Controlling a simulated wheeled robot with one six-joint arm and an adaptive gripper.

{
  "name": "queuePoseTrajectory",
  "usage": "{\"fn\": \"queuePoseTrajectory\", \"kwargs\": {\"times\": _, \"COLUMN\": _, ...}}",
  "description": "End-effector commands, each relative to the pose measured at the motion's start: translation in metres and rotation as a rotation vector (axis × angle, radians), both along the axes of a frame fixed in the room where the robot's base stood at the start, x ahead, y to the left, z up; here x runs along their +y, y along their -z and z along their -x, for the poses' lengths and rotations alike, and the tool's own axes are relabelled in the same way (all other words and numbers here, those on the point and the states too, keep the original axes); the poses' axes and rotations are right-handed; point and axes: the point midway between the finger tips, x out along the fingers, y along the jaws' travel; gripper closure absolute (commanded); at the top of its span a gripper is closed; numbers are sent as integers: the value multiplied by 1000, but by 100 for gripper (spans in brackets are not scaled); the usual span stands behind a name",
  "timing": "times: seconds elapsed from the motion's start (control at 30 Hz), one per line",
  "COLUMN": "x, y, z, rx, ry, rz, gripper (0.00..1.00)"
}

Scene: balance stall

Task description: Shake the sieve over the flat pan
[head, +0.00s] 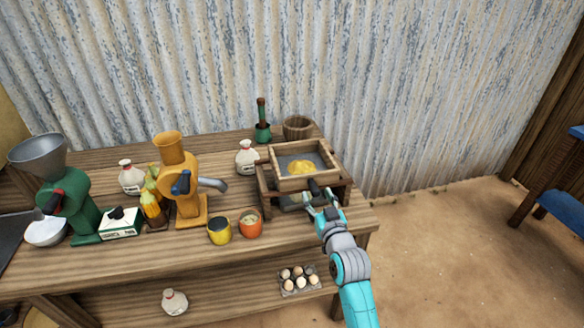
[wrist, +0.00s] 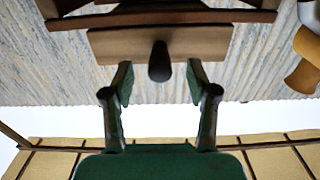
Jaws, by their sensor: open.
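The sieve (head: 303,183) is a square wooden frame with a grey mesh floor and a heap of yellow meal on it. It rests on a wooden stand at the right end of the table. Its short dark handle (wrist: 159,62) points toward my gripper. My gripper (head: 322,198) is open at the front of the sieve. In the wrist view the handle's end lies between the two fingertips, with a gap on each side. A dark grey shape (head: 290,201) under the sieve may be the flat pan; it is mostly hidden.
A white sack (head: 247,158), a green bottle-like item (head: 263,132) and a wooden bucket (head: 297,127) stand behind and left. Yellow (head: 219,231) and orange (head: 250,224) cups stand front left. Two grinders are farther left. Eggs (head: 299,280) sit on the lower shelf.

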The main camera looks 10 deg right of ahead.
Motion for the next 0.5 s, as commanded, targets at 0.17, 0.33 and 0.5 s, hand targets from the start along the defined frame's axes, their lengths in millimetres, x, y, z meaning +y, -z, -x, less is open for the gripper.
{"fn": "queuePoseTrajectory", "kwargs": {"times": 0.17, "x": 0, "y": 1, "z": 16, "rx": 1, "ry": 0, "rz": 0, "gripper": 42}}
{"fn": "queuePoseTrajectory", "kwargs": {"times": 0.33, "x": 0, "y": 1, "z": 30, "rx": 0, "ry": 0, "rz": 0, "gripper": 42}}
{"fn": "queuePoseTrajectory", "kwargs": {"times": 0.5, "x": 0, "y": 0, "z": 43, "rx": 0, "ry": 0, "rz": 0, "gripper": 42}}
